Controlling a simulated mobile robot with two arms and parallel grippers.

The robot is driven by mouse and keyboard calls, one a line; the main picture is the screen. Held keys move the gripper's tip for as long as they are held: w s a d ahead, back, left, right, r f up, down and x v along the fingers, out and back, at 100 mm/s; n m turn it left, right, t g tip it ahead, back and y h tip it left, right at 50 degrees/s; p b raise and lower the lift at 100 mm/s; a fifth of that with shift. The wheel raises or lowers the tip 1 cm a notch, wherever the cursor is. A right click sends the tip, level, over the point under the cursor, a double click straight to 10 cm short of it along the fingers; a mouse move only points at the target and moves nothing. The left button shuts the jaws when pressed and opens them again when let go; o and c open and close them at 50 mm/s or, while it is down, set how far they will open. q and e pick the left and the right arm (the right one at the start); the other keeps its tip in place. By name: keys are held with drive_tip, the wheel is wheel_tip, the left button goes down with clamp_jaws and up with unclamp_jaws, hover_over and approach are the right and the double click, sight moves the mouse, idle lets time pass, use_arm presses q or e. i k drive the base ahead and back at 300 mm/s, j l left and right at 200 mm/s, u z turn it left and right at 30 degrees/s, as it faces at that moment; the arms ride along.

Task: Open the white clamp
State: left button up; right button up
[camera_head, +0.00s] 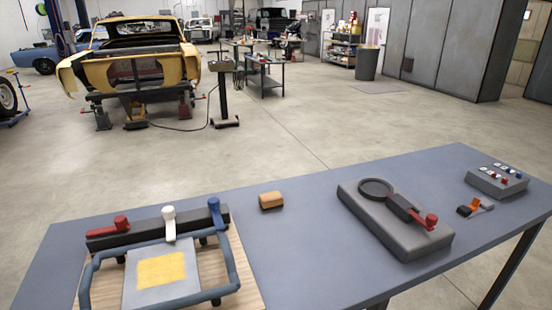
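A clamp fixture with a dark bar (150,231) stands at the left of the grey-blue table (300,255), on a wooden board (104,290). Three clamp levers sit along the bar. The white clamp (169,222) is in the middle, with its knob up and its arm reaching down toward the front. The red clamp (121,223) is to its left, lying along the bar. The blue clamp (215,212) is to its right. A blue tubular frame (227,262) surrounds a grey plate (140,299) with a yellow patch (162,269). Neither of my grippers is in view.
An orange-brown block (271,200) lies right of the fixture. A grey device with a round ring and red handle (397,240) stands at centre right. A small orange-handled toggle (475,207) and a button box (496,180) are at the right. The table middle is clear.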

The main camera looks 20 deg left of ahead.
sight(168, 213)
drive_tip(key=u, duration=1.3)
